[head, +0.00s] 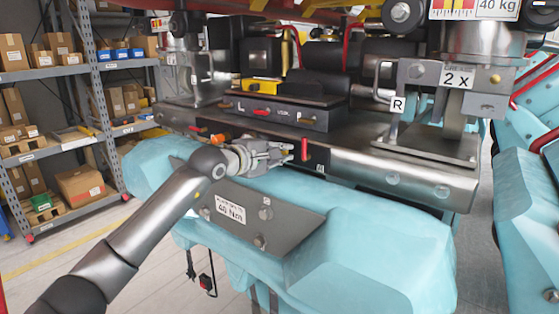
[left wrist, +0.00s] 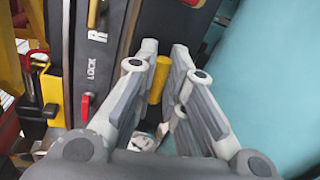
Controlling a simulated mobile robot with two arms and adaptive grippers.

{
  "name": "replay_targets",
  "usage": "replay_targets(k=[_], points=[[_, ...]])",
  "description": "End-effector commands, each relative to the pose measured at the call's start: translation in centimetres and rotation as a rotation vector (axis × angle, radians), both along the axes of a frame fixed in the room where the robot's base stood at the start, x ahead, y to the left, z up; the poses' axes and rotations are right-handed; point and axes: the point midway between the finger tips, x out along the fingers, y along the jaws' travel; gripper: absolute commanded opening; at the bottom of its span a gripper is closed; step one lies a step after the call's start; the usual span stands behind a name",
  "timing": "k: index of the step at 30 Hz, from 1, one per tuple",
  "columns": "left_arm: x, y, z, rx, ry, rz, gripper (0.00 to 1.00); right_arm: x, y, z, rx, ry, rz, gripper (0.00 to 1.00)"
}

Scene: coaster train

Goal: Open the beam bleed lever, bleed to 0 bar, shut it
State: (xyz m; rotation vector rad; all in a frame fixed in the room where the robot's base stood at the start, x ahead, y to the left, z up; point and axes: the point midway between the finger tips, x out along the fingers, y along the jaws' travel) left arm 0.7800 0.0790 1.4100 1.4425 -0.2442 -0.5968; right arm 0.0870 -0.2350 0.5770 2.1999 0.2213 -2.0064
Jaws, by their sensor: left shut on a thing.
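My left gripper (head: 288,152) reaches in from the left to the front face of the steel beam (head: 345,165). In the left wrist view its two fingers (left wrist: 158,72) are closed about a short yellow cylindrical handle (left wrist: 158,80), which I take to be the bleed lever. In the head view the fingers mostly hide this handle. A small red upright part (head: 304,148) shows just right of the fingertips. No pressure gauge reading can be made out. My right gripper is not in view.
A plate marked 40 Nm (head: 265,215) lies below my wrist over blue covering (head: 380,240). Shelves with cartons (head: 75,100) stand left.

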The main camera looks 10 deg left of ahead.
Motion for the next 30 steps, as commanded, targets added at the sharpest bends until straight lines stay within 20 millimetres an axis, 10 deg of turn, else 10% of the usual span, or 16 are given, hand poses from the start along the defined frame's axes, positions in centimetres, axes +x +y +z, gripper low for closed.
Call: replay_targets(k=[30], points=[[1.0,1.5,1.8,-0.815,0.482,0.002,0.0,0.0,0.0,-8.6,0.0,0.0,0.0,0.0]])
